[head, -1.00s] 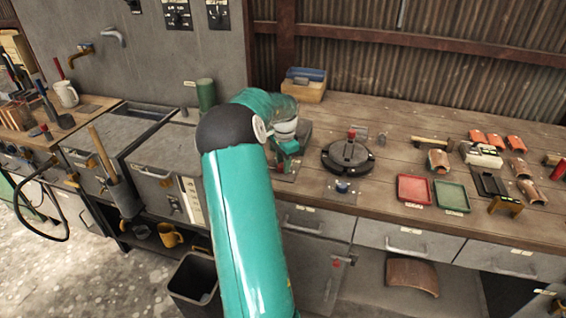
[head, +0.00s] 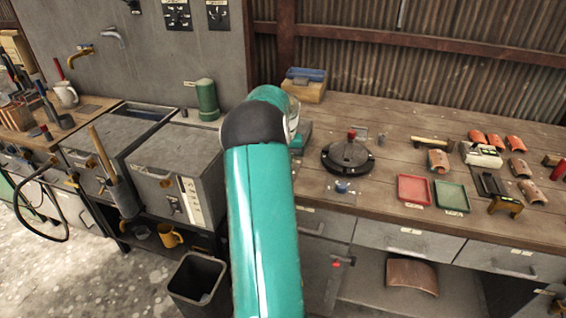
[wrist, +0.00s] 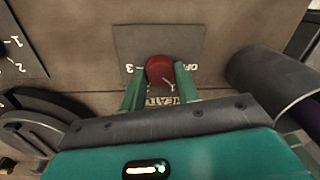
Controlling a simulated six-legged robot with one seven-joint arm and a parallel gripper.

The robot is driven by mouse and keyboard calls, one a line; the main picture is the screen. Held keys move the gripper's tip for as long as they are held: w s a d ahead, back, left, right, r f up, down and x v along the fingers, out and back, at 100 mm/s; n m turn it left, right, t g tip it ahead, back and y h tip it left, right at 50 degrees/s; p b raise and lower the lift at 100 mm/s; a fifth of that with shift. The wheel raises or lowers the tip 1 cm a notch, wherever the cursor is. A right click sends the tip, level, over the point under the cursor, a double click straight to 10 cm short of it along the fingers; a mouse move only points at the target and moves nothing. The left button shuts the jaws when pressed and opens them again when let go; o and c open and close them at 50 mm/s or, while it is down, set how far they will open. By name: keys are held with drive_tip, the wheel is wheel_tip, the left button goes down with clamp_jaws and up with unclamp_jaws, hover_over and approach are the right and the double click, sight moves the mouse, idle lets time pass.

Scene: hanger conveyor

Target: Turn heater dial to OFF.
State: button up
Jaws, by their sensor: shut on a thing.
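In the wrist view the heater dial (wrist: 160,69) is a small red round knob on a grey plate (wrist: 130,38) with HEATER lettering below it. A 3 shows to the left of the dial and OFF to its right. The two green fingers of my gripper (wrist: 158,84) stand on either side of the dial and are shut on it. I cannot tell clearly where the dial's mark points.
In the wrist view a dark cylinder (wrist: 268,78) stands close on the right, and a black round part (wrist: 38,118) lies at lower left. A plate with numbers (wrist: 15,50) is at upper left. In the head view a black round device (head: 347,156) sits on the wooden bench.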

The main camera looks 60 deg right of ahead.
drive_tip(key=n, duration=0.4)
drive_tip(key=shift+w+n, duration=0.1)
drive_tip(key=shift+n, duration=2.1)
drive_tip(key=o, duration=1)
drive_tip(key=shift+c, duration=0.2)
wheel_tip(320, 180, up, 14)
drive_tip(key=shift+d, duration=0.35)
